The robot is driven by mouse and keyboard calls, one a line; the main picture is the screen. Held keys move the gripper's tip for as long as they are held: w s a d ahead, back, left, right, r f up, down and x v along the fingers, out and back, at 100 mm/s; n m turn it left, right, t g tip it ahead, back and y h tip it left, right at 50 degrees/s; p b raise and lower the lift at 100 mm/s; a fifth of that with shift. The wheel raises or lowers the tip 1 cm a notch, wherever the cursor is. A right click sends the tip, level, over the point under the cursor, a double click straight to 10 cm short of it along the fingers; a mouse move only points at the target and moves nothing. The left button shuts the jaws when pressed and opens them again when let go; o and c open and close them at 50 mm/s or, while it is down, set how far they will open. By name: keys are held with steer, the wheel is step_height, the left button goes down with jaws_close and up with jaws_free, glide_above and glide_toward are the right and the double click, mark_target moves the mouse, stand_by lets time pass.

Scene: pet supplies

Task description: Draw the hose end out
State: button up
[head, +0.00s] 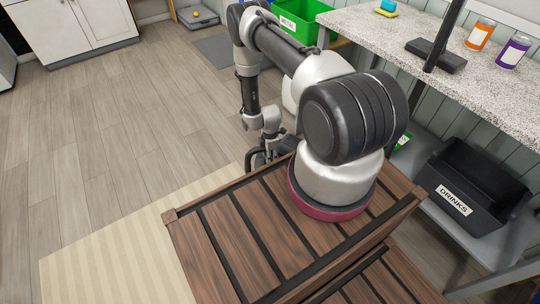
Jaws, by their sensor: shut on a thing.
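My gripper (258,157) is small and dark in the head view, low behind the far edge of the slatted wooden top, below my wrist. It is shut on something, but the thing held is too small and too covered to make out. I cannot pick out a hose or its end anywhere in this view. The wooden top and my own arm hide much of the area around the gripper.
The slatted wooden top (238,232) fills the front. A speckled counter (405,28) holds jars at right, with a black DRINKS bin (470,185) below. A green bin (298,22) stands behind my arm. The plank floor (110,130) at left is clear.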

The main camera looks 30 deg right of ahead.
steer(key=shift+r, duration=3)
